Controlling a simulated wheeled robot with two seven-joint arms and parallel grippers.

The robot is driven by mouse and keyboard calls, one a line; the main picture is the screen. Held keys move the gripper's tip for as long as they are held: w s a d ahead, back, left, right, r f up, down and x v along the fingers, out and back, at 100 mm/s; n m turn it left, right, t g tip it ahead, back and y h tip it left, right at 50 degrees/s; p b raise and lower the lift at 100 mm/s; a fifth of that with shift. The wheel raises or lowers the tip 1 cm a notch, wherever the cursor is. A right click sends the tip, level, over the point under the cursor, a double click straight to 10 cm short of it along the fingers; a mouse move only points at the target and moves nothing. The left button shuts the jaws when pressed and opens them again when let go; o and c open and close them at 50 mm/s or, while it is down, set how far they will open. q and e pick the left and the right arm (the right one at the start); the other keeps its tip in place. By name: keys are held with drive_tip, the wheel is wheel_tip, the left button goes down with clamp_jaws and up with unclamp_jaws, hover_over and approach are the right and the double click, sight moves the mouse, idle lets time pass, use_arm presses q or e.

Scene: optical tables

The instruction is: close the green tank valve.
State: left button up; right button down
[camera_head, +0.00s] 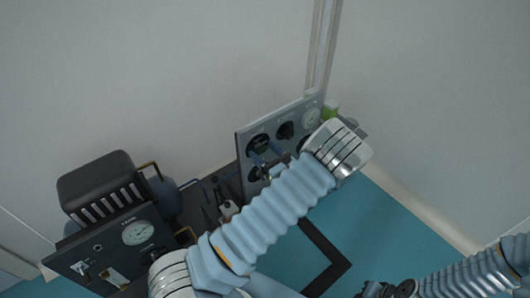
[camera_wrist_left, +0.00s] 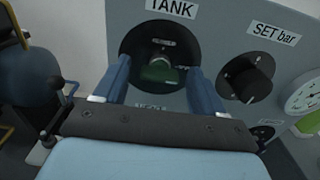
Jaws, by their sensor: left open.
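The green tank valve (camera_wrist_left: 160,73) sits in a dark round recess under the TANK label on the grey panel (camera_wrist_left: 225,35) in the left wrist view. My left gripper (camera_wrist_left: 158,66) is open, with one blue finger on each side of the valve. I cannot tell whether the fingers touch it.
A black SET bar knob (camera_wrist_left: 248,78) and a round gauge (camera_wrist_left: 305,92) are right of the valve. In the head view, a black machine with a gauge (camera_head: 138,232) stands at the left. Teal floor (camera_head: 385,240) lies open on the right.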

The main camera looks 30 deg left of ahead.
use_arm(q)
drive_tip(key=shift+c, duration=0.3)
drive_tip(key=c, duration=1)
